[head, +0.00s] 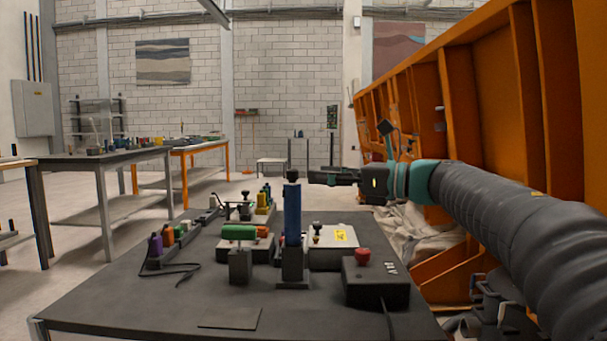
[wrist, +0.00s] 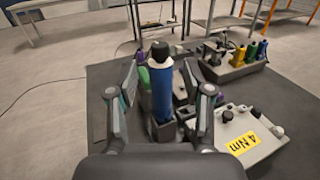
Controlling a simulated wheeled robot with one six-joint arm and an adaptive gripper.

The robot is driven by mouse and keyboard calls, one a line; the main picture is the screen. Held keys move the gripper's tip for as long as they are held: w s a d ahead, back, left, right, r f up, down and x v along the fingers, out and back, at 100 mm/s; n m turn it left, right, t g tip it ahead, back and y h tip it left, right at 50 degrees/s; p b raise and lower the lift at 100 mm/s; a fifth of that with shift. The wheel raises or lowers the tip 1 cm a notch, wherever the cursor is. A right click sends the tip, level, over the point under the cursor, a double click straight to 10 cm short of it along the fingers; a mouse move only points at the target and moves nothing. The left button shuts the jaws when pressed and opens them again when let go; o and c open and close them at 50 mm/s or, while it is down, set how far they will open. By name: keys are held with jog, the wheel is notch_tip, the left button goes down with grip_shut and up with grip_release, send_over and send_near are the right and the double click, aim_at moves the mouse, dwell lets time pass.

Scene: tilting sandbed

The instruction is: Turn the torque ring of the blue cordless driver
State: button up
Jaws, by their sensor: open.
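The blue cordless driver (head: 292,215) stands upright in a dark holder (head: 293,265) on the grey table. In the wrist view the driver (wrist: 161,92) has a pale band (wrist: 160,62) below its black top, and I cannot make out any marks on it. My gripper (head: 314,177) points left in the head view, level with the driver's top and close to its right side. In the wrist view my gripper (wrist: 160,66) is open, with one finger to each side of the driver. Nothing is held, and I see gaps at both sides.
A light box with a yellow "4 Nm" label (wrist: 241,143) stands beside the driver. A black box with a red button (head: 362,256) is at the right, and a green tool (head: 239,232) at the left. Orange ribbed panels (head: 450,90) rise on the right. The table's front (head: 150,305) is mostly clear.

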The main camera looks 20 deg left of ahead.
jog(key=d, duration=0.4)
jog(key=shift+s+d, duration=0.35)
jog(key=shift+s, duration=0.05)
